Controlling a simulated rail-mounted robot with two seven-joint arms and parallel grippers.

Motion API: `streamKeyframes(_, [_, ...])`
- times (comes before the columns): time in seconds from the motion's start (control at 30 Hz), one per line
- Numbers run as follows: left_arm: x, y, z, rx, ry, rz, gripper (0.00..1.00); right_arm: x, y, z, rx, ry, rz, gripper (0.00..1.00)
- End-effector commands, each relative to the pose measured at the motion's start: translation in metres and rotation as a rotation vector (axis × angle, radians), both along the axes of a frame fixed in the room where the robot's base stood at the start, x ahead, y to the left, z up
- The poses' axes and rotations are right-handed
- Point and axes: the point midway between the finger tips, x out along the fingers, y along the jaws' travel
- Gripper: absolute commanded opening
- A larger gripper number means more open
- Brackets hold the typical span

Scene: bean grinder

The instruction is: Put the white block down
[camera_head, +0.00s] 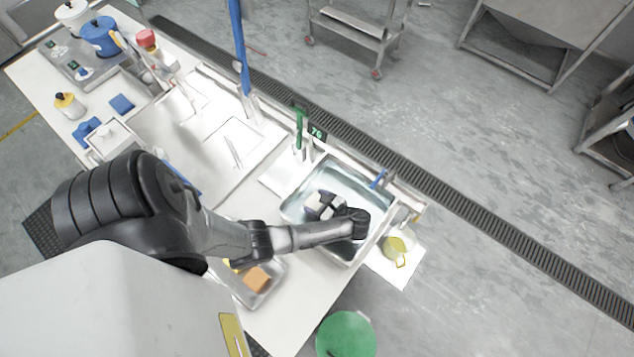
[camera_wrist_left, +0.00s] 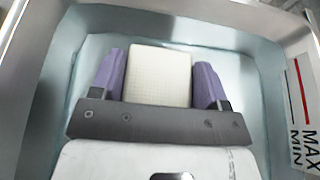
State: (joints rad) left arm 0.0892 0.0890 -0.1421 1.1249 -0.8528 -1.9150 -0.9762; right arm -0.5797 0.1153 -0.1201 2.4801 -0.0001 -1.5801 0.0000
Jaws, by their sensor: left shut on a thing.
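My left gripper (camera_wrist_left: 158,85) is shut on the white block (camera_wrist_left: 159,75), with a purple finger pad on each side of it in the left wrist view. In the head view the left gripper (camera_head: 322,204) is over the metal basin (camera_head: 290,208), inside its rim. The basin's bluish inside (camera_wrist_left: 225,45) surrounds the block in the wrist view. I cannot tell whether the block touches the basin floor. The block is mostly hidden by the gripper in the head view. My right gripper is not in view.
A yellow jug (camera_head: 397,246) stands on a white sheet right of the basin. A tray with an orange-brown block (camera_head: 257,279) lies at the front. A blue-handled tool (camera_head: 378,180) is at the basin's back edge. A green bin (camera_head: 345,335) stands on the floor.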

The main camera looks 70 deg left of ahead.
Motion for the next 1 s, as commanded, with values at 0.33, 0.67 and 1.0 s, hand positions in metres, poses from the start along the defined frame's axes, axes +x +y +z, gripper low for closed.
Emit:
streamKeyframes(0.33, [0.001, 0.0, -0.004, 0.0, -0.002, 0.0, 0.37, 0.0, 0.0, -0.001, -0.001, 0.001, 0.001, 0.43])
streamKeyframes(0.67, [0.001, 0.0, -0.013, 0.001, -0.001, -0.001, 0.37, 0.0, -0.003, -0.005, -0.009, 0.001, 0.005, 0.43])
streamKeyframes(1.0, [0.001, 0.0, -0.016, 0.0, -0.002, -0.001, 0.78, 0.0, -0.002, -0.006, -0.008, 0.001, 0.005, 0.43])
